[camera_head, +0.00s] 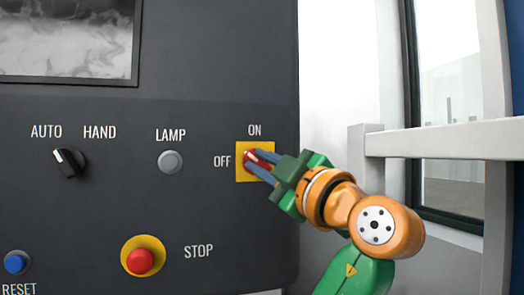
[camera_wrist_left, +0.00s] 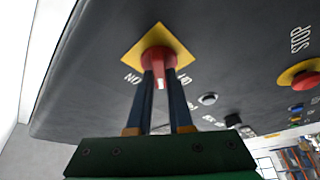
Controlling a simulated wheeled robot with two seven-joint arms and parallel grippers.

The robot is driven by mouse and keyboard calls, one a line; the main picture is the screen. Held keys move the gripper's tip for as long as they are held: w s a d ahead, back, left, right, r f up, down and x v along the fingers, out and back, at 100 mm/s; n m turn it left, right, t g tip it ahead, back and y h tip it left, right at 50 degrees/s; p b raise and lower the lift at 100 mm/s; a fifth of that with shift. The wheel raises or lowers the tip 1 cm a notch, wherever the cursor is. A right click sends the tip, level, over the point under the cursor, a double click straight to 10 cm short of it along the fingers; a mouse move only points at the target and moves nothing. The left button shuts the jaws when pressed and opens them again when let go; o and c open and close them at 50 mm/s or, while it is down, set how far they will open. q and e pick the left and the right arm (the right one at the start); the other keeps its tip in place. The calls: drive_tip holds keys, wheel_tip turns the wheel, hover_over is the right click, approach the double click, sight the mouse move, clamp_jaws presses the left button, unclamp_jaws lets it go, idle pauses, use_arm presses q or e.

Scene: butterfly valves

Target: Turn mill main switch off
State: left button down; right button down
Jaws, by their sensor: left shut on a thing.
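The main switch is a red knob (camera_head: 249,157) on a yellow square plate (camera_head: 241,176), with ON above it and OFF to its left. The wrist view shows the red knob (camera_wrist_left: 158,58) on its yellow plate (camera_wrist_left: 134,53). The knob's white mark seems to point between ON and OFF, toward the upper left in the head view. My left gripper (camera_head: 257,163) is shut on the knob, one dark blue finger on each side; the fingers hide part of it. In the wrist view the left gripper (camera_wrist_left: 161,75) reaches up to it. My right gripper is not in view.
The dark panel (camera_head: 110,220) also carries an AUTO/HAND selector (camera_head: 69,163), a grey lamp button (camera_head: 170,161), a red STOP button (camera_head: 140,261) and a blue RESET button (camera_head: 15,263). A grey rail (camera_head: 440,140) and a window stand to the right.

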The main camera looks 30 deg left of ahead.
use_arm(q)
drive_tip(key=n+p, duration=0.1)
drive_tip(key=n+g+p, duration=0.1)
drive_tip(key=n, duration=0.1)
drive_tip(key=n+h+p, duration=0.1)
drive_tip(key=n+p, duration=0.1)
drive_tip(key=shift+r+g, duration=0.3)
drive_tip(key=shift+f+n+g+h+p, duration=0.15)
drive_tip(key=shift+n+h+p, duration=0.1)
drive_tip(key=shift+n+p, duration=0.45)
drive_tip(key=shift+f+n+g+h+p, duration=0.2)
drive_tip(key=shift+n+p, duration=0.25)
drive_tip(key=shift+n, duration=0.45)
drive_tip(key=shift+r, duration=0.1)
drive_tip(key=c, duration=0.8)
unclamp_jaws()
drive_tip(key=shift+d, duration=0.25)
drive_tip(key=b+v, duration=0.1)
drive_tip(key=v, duration=0.5)
drive_tip(key=shift+s+d, duration=0.2)
drive_tip(key=shift+d, duration=0.05)
